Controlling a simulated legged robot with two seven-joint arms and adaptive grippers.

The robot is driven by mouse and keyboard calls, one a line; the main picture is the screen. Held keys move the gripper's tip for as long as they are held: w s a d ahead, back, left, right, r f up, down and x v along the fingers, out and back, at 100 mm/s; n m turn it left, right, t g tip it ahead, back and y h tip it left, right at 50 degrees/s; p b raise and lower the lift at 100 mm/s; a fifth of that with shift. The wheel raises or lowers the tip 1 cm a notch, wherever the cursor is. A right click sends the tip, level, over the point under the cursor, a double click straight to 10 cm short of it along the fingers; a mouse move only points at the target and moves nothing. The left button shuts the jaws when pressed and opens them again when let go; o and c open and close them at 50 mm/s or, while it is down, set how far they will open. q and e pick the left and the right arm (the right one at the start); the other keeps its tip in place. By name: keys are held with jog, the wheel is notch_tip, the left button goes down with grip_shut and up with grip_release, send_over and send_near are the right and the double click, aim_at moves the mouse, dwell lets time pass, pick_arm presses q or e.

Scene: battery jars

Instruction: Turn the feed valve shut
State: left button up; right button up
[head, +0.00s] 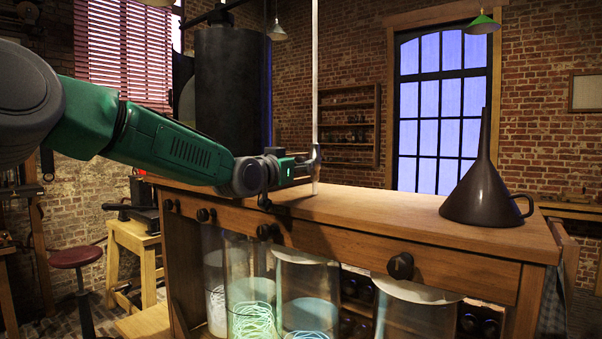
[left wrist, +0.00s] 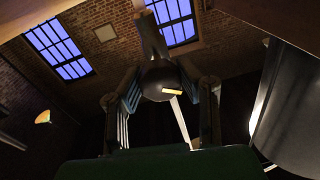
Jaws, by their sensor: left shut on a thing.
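A thin pale vertical pipe (head: 315,80) rises from the wooden bench top to the upper edge of the head view. In the left wrist view, a dark rounded part of the valve (left wrist: 160,78) with a pale strip lies between my two fingers (left wrist: 160,95). The fingers hide part of it, and its handle angle is unclear. My right gripper is out of view.
A dark funnel (head: 482,190) with a handle stands at the bench's right end. A tall black cylinder (head: 228,85) stands behind my left arm. Several glass jars (head: 308,300) with glowing strands stand below dark knobs (head: 401,265). The bench top (head: 390,208) between pipe and funnel is clear.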

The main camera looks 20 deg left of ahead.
pick_arm(q)
jog(key=m+b, duration=0.1)
jog(key=m, duration=0.5)
jog(key=shift+f+h+b, duration=0.1)
jog(key=shift+h+b, duration=0.25)
jog(key=shift+h, duration=0.05)
jog(key=m+b, duration=0.1)
jog(key=m, duration=0.3)
jog(key=shift+f, duration=0.1)
jog(key=shift+m+h+b, duration=0.3)
jog(key=shift+m+b, duration=0.1)
jog(key=shift+m, duration=0.7)
jog(key=shift+f, duration=0.15)
jog(key=o, duration=1.1)
jog(key=shift+o, duration=0.4)
jog(key=shift+s+r, duration=0.1)
jog(key=shift+r, duration=0.1)
